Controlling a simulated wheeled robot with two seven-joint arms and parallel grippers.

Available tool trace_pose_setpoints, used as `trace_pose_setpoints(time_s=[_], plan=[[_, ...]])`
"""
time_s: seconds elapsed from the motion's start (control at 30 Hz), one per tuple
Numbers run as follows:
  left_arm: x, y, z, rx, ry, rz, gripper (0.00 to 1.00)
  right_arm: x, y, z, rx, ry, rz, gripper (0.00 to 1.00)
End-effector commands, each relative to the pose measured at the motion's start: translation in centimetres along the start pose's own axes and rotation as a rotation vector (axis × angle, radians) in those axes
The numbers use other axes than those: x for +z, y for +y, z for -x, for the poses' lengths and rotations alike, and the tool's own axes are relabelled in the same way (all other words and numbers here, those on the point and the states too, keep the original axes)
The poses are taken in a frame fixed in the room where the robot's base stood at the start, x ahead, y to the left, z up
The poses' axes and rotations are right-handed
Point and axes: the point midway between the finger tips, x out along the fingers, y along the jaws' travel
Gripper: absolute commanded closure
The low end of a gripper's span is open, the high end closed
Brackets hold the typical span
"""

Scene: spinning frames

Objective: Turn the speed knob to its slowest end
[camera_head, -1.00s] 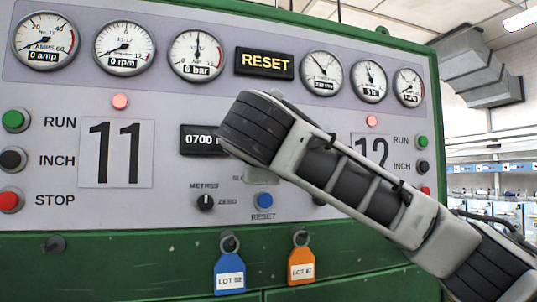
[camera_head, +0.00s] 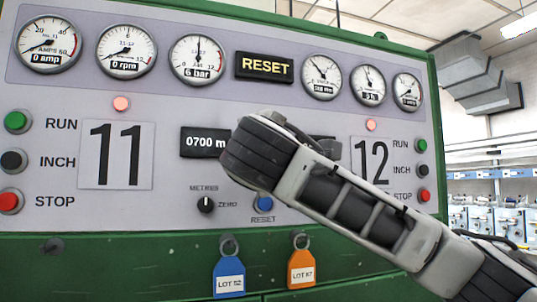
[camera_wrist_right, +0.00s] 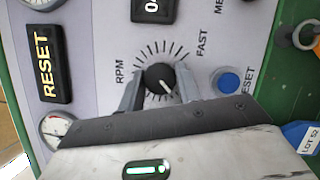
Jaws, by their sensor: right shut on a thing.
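The black speed knob (camera_wrist_right: 158,74) shows in the right wrist view inside a ring of dial ticks, with RPM to its left and FAST to its upper right. Its white mark points to the lower right of that view. My right gripper (camera_wrist_right: 160,84) is shut on the knob, one grey finger on each side. The slow end of the dial is hidden behind the gripper. In the head view my right arm (camera_head: 345,195) covers the knob and its dial. My left gripper is not in view.
A blue reset button (camera_wrist_right: 228,82) sits close beside the right finger. A metres knob (camera_head: 205,204), gauges and push buttons share the panel. A blue tag (camera_head: 229,277) and an orange tag (camera_head: 301,269) hang below.

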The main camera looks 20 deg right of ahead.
Motion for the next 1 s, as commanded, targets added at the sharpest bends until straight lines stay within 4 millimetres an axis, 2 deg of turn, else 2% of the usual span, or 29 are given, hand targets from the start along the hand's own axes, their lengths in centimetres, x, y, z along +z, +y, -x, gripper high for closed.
trace_pose_setpoints(time_s=[0.1,0.13,0.2,0.47,0.63,0.77,1.0], plan=[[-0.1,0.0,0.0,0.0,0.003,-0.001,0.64,-0.1,-0.1,0.0,-0.001,0.001,0.002,0.89],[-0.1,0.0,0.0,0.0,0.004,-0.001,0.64,-0.1,-0.1,0.0,-0.001,0.001,0.002,0.6],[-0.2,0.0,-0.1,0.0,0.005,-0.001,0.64,-0.1,-0.1,0.0,-0.001,0.001,0.002,0.45],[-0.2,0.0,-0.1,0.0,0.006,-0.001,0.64,-0.1,0.0,0.0,-0.001,0.001,0.0,0.45],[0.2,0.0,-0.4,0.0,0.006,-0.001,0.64,-0.2,-0.2,1.2,0.001,0.003,-0.001,0.45],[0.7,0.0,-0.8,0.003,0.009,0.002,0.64,-0.3,-0.3,3.8,0.004,0.005,-0.001,0.45],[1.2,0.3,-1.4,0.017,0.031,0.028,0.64,-0.2,-0.3,9.8,0.006,0.004,-0.001,0.45]])
